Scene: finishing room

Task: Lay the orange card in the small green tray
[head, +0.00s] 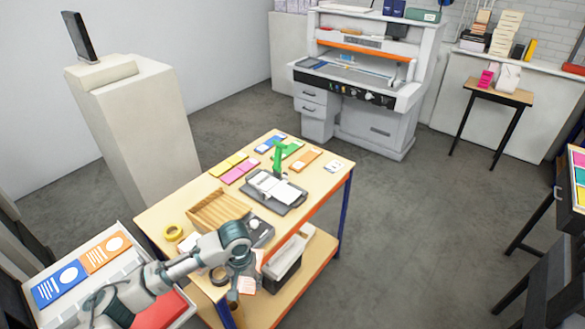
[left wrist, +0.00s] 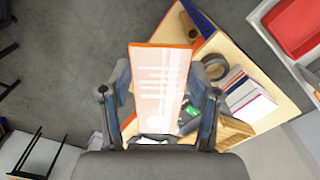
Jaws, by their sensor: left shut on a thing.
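My left gripper (head: 242,270) is over the near end of the wooden worktable. In the left wrist view the gripper (left wrist: 160,92) is shut on a flat card (left wrist: 160,68) with an orange edge and a pale, washed-out face with white lines. The card stands out between the fingers, clear of the table below. In the head view the gripper partly hides the card. A flat green piece (head: 293,150) lies at the table's far side, partly behind a green-handled tool; I cannot tell whether it is the small green tray. My right gripper is not in view.
The worktable holds a wooden rack (head: 215,210), a grey tool (head: 275,190), yellow tape (head: 173,233) and flat coloured pieces, including an orange one (head: 305,160). A white tray (head: 85,252) with blue and orange cards stands at left.

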